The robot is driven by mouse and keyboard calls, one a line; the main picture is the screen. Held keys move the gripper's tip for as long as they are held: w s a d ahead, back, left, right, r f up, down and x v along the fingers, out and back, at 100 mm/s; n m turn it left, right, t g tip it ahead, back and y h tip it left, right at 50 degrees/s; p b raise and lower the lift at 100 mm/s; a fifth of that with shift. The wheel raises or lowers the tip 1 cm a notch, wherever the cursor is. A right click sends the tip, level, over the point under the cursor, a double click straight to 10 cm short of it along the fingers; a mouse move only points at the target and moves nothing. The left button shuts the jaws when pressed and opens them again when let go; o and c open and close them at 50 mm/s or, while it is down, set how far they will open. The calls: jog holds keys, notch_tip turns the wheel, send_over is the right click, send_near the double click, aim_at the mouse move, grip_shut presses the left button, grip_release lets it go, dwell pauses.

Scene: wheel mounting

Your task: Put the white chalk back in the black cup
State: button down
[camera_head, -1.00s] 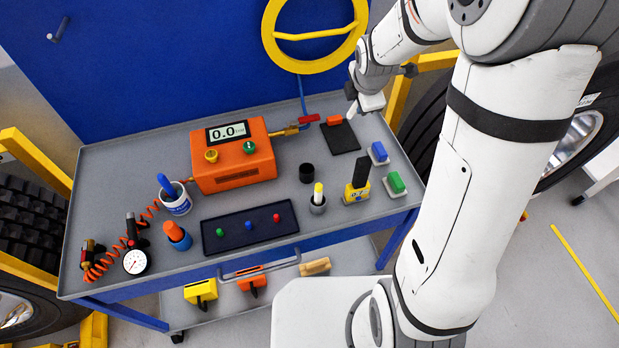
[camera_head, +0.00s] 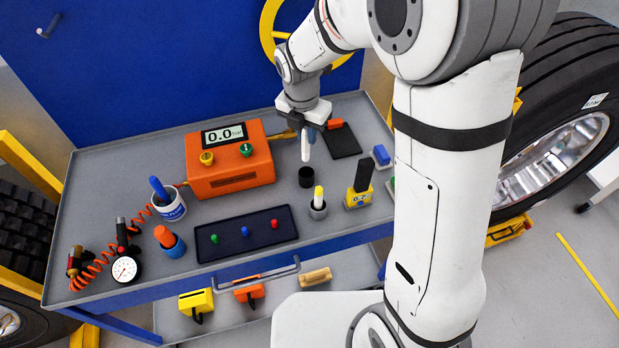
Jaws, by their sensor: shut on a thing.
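The black cup (camera_head: 306,178) stands upright on the grey table, right of the orange pressure box. My gripper (camera_head: 308,128) is shut on the white chalk (camera_head: 306,149), which hangs nearly upright below the jaws. In the picture the chalk's lower end is just above the black cup's rim, apart from it. The jaws are partly hidden by the wrist.
The orange box (camera_head: 230,158) stands to the left. A grey cup with a yellow stick (camera_head: 318,203) and a yellow bottle with a black top (camera_head: 360,185) stand in front. A black pad (camera_head: 344,143) lies to the right. A dark tray (camera_head: 246,233) holds small coloured pieces.

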aim_at(307, 160)
notch_tip(307, 160, down, 10)
jog(key=shift+r+p, duration=0.25)
jog(key=shift+p, duration=0.3)
jog(key=c, duration=1.3)
grip_release()
jog(key=shift+f+b, duration=0.25)
jog(key=shift+b, duration=0.2)
jog(key=r, duration=0.7)
jog(key=shift+s+a+r, duration=0.1)
jog(key=shift+s+a, duration=0.1)
jog(key=shift+a, duration=0.15)
jog(key=shift+s+d+r, duration=0.1)
jog(key=shift+r, duration=0.4)
jog(key=s+d+r+m, duration=0.4)
jog(key=s+d+m, duration=0.1)
jog(key=m, duration=0.5)
jog(key=s+d+r+m+t, duration=0.1)
jog(key=s+d+r+m, duration=0.3)
jog(key=s+m, duration=0.3)
jog(key=s+d+r+m, duration=0.4)
jog(key=s+d+m, duration=0.2)
jog(key=m, duration=0.7)
jog(key=shift+s+d+r+t+y, duration=0.15)
jog(key=shift+s+d+t+y, duration=0.15)
jog(key=shift+s+d+t, duration=0.15)
